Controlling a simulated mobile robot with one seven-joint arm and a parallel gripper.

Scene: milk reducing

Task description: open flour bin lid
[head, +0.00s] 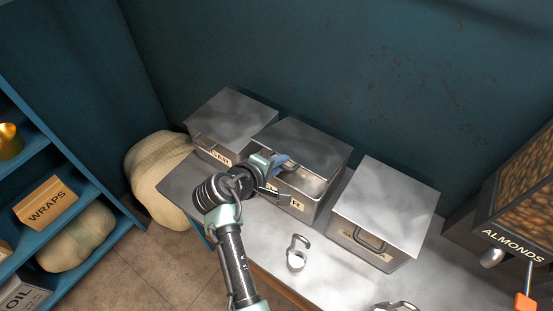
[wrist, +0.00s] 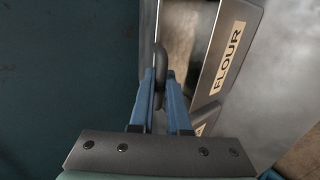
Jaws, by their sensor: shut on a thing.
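The flour bin (head: 315,212) is the middle of three metal bins on the counter. Its lid (head: 312,142) is raised at the front, and a gap shows the pale inside of the bin. The FLOUR label (wrist: 228,58) shows on its front in the wrist view. My gripper (head: 285,163) is at the front edge of the lid. In the wrist view its blue fingers (wrist: 163,95) are shut on the dark lid handle (wrist: 160,75). My arm hides part of the bin's front in the head view.
A closed bin (head: 232,115) stands close on the left and another closed bin (head: 385,205) on the right. A metal ring-shaped thing (head: 297,254) lies on the counter (head: 270,238) in front. An almond dispenser (head: 515,200) is at the far right. A dark wall rises behind.

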